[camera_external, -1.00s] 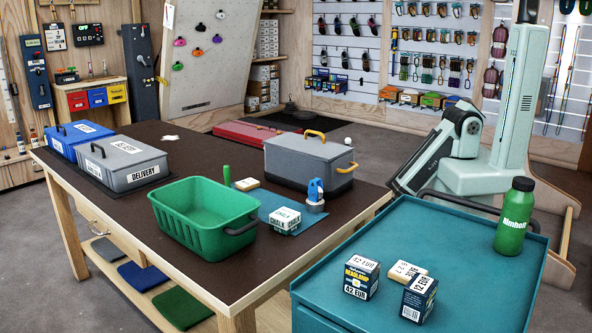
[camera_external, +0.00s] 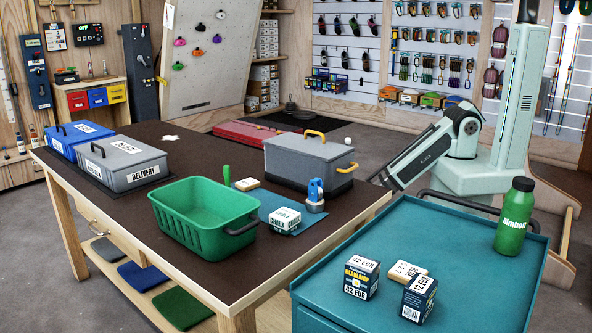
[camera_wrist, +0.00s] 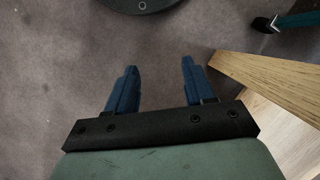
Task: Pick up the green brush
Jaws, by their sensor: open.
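A slim upright green piece (camera_external: 226,175), which looks like the green brush's handle, stands on the dark-topped wooden table (camera_external: 150,235) just behind the green basket (camera_external: 165,222). Its lower part is hidden by the basket rim. My gripper (camera_wrist: 159,66) shows in the wrist view with its two blue fingers apart and nothing between them, over the grey floor. In the external view my gripper is hidden behind the table's right end and the grey lidded box. The brush does not show in the wrist view.
The grey lidded box (camera_external: 302,172), a chalk block (camera_external: 285,219) and a blue-handled item (camera_external: 315,195) stand on the table's right part. A teal cart (camera_external: 455,270) stands front right. A wooden beam (camera_wrist: 265,80) is close right of my fingers.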

